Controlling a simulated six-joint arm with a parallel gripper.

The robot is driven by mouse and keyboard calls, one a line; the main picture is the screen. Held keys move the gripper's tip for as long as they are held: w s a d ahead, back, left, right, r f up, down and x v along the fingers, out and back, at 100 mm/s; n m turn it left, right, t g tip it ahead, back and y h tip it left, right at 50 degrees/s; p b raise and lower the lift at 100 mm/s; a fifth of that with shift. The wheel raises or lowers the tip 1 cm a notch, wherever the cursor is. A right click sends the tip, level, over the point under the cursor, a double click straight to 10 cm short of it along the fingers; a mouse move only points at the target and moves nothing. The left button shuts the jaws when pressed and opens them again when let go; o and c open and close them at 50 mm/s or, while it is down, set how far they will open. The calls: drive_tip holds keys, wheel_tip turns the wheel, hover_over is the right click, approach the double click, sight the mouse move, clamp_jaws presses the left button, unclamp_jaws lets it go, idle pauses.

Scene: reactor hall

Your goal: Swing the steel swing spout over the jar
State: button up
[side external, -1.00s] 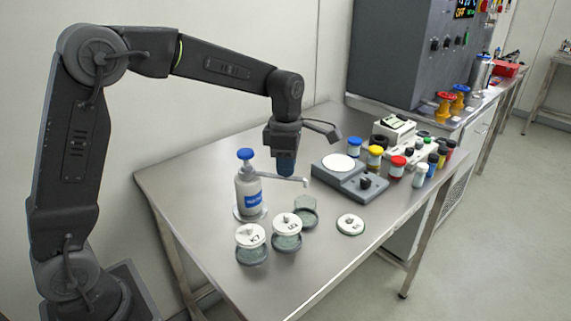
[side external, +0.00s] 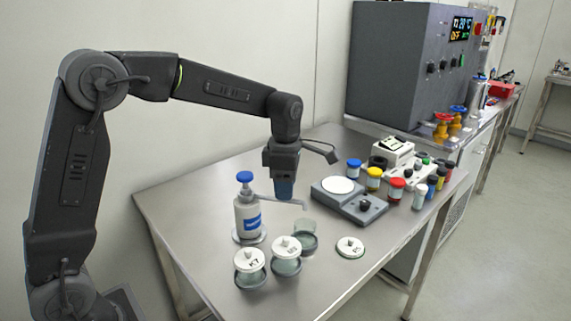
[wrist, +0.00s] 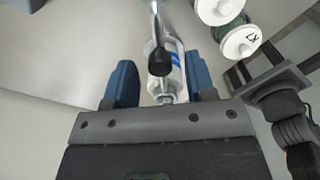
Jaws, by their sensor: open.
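The steel swing spout (side external: 280,201) sticks out to the right from the blue-capped bottle (side external: 249,215). My gripper (side external: 285,196) points down at the spout's outer half. In the wrist view, its blue fingers (wrist: 160,88) are apart, with a steel rod and dark round end (wrist: 159,62) between them in the picture. I cannot tell whether either finger touches the spout. The open glass jar (side external: 305,242) stands in front of the spout, right of two lidded jars. The spout's tip appears above and behind this jar in the side view.
Lidded jars (side external: 251,270) and (side external: 287,258) stand near the front edge. A loose white lid (side external: 350,246) lies to the right. A scale (side external: 350,200) and several coloured bottles (side external: 397,190) stand behind and to the right. The table's front right is clear.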

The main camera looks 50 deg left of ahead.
wheel_tip(320, 180, up, 13)
drive_tip(key=shift+r, duration=0.15)
idle(0.5)
drive_tip(key=s+d+f+m+t, duration=0.1)
drive_tip(key=s+f+m, duration=0.3)
drive_tip(key=s+m, duration=0.8)
drive_tip(key=s+d+f+m+t, duration=0.1)
drive_tip(key=s+f+m+t, duration=0.3)
drive_tip(key=s+m, duration=0.8)
drive_tip(key=shift+m+t, duration=0.3)
drive_tip(key=shift+m, duration=0.7)
